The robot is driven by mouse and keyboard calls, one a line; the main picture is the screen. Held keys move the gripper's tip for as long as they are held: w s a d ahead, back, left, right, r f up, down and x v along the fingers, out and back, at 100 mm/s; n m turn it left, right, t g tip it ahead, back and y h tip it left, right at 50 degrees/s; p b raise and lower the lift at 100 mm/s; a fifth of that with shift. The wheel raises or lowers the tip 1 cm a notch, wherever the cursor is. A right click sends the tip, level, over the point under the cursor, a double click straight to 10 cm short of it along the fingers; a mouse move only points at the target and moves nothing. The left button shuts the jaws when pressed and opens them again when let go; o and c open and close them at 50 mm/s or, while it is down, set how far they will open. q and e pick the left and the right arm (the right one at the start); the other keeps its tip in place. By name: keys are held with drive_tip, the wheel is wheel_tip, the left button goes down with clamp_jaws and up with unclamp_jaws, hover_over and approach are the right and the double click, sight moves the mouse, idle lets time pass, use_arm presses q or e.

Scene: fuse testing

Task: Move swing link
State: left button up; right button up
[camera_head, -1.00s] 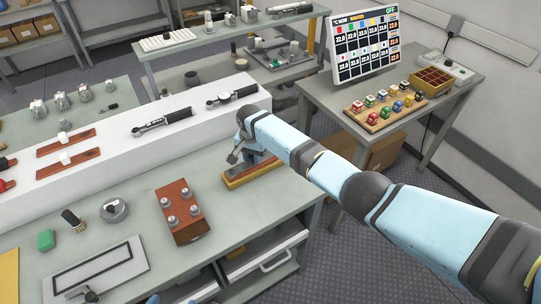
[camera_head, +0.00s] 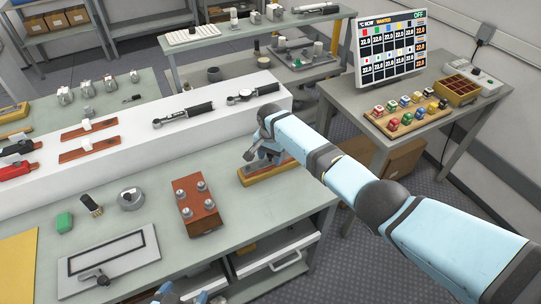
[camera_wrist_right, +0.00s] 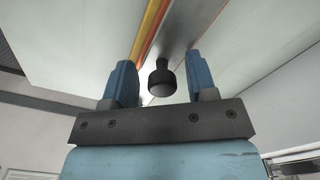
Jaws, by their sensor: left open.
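The swing link device, as far as I can tell, is the unit on the yellow base (camera_head: 262,176) near the bench's right end. My right gripper (camera_head: 258,153) is over it and hides much of it. In the right wrist view, my right gripper (camera_wrist_right: 160,82) has its two blue fingers spread. A black knob (camera_wrist_right: 161,80) on a grey bar sits between the fingers, with gaps on both sides. My left gripper (camera_head: 181,298) is open at the bottom edge of the head view, mostly cut off, above the bench front.
A red-brown block (camera_head: 197,207) with several metal terminals stands left of the device. A white frame plate (camera_head: 108,262), green block (camera_head: 64,221) and round gauge (camera_head: 131,199) lie further left. A white raised shelf (camera_head: 135,140) runs behind. A side table holds a fuse board (camera_head: 405,115) and display (camera_head: 391,50).

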wheel_tip(320, 180, up, 14)
idle(0.6)
drive_tip(key=shift+f, duration=0.1)
